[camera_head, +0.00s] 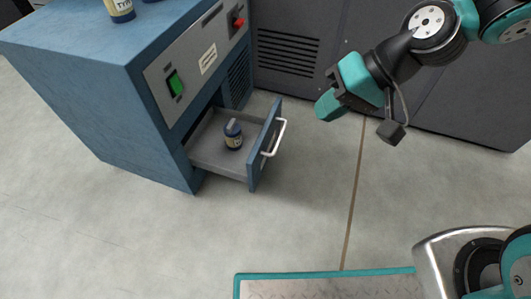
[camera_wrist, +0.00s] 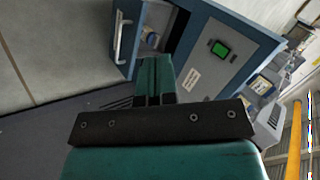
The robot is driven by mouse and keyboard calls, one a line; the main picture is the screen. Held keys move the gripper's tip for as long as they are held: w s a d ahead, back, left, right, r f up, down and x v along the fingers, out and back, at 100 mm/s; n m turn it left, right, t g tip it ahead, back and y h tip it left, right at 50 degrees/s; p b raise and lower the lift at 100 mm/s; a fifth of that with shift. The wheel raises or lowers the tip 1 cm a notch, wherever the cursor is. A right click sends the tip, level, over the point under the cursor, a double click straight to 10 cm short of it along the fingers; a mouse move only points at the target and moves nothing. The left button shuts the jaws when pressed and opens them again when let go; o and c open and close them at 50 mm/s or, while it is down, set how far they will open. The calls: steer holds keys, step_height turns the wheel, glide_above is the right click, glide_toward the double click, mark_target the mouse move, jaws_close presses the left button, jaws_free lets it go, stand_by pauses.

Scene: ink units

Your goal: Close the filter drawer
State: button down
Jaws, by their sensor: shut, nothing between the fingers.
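The filter drawer (camera_head: 217,157) stands pulled out of the lower part of a blue cabinet (camera_head: 95,92) in the head view. Its blue front (camera_head: 263,150) carries a pale bar handle (camera_head: 281,137). A small dark blue jar (camera_head: 233,136) with a pale lid stands inside the drawer. The handle also shows at the upper left of the wrist view (camera_wrist: 118,36). My gripper (camera_head: 325,106) is shut and empty, to the right of the drawer front and apart from the handle. In the wrist view its teal fingers (camera_wrist: 154,75) lie together, covering part of the cabinet.
A green switch (camera_head: 175,84) and a red knob (camera_head: 238,22) sit on the cabinet's grey panel. More jars (camera_head: 121,10) stand on top. Dark cabinets with vents (camera_head: 287,52) line the back. The floor (camera_head: 290,215) before the drawer is clear.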

mark_target(261, 147)
steer(key=w+d+f+m+t+y+b, duration=0.1)
steer(key=w+f+m+b, duration=0.15)
steer(key=f, duration=0.65)
steer(key=w+f+m+t+b, duration=0.15)
steer(key=w+f+m, duration=0.25)
steer(key=f, duration=0.5)
steer(key=b+x, duration=0.5)
steer(key=x, duration=0.4)
steer(key=shift+a, duration=0.1)
steer(key=a+b, duration=0.1)
steer(key=w+a+b, duration=0.1)
steer(key=a, duration=0.1)
steer(key=shift+w+a, duration=0.15)
steer(key=shift+w, duration=0.05)
steer(key=shift+w+a+r, duration=0.1)
steer(key=shift+w+a, duration=0.05)
steer(key=shift+a, duration=0.35)
